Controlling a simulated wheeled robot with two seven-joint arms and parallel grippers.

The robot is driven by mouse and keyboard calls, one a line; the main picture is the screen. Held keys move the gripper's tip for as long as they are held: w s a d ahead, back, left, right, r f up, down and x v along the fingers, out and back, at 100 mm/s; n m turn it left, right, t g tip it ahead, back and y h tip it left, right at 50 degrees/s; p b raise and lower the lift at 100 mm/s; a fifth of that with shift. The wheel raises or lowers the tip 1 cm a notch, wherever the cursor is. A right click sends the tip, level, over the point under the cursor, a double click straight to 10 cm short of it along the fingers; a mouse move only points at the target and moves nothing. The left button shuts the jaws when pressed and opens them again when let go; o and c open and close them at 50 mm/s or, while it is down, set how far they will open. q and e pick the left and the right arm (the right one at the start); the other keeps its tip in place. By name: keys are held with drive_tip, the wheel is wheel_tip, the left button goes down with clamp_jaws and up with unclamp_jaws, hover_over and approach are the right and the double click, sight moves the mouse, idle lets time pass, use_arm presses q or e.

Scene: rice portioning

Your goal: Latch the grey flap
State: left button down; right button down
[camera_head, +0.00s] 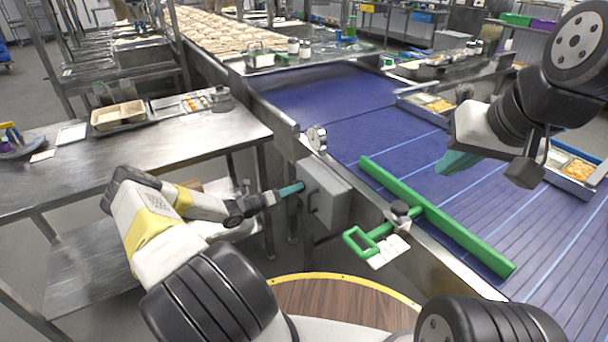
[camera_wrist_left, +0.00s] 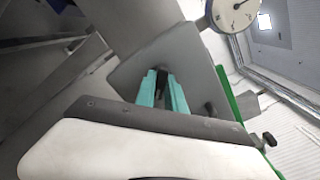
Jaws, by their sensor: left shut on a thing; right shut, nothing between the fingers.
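The grey flap (camera_head: 334,200) appears to be the face of a grey box on the side of the conveyor, with a dark handle (camera_head: 312,202) on it. My left gripper (camera_head: 291,189) has its teal fingers shut at the flap's left edge. In the left wrist view the teal fingers (camera_wrist_left: 162,88) close around a small dark part in front of the grey panel (camera_wrist_left: 185,62); the exact grip is partly hidden. My right gripper (camera_head: 456,162) is shut and empty above the blue belt, away from the flap.
A green bar (camera_head: 432,213) lies across the blue conveyor (camera_head: 325,97), with a green handle (camera_head: 359,243) at its near side. A round dial (camera_head: 317,138) stands above the flap. A steel table (camera_head: 190,140) is at left. Food trays (camera_head: 573,180) sit at right.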

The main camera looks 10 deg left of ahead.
use_arm(q)
drive_tip(key=shift+f+m, duration=0.1)
drive_tip(key=shift+m, duration=0.2)
drive_tip(key=m, duration=0.3)
idle(0.3)
drive_tip(key=shift+m, duration=2.6)
drive_tip(key=shift+c, duration=1.8)
unclamp_jaws()
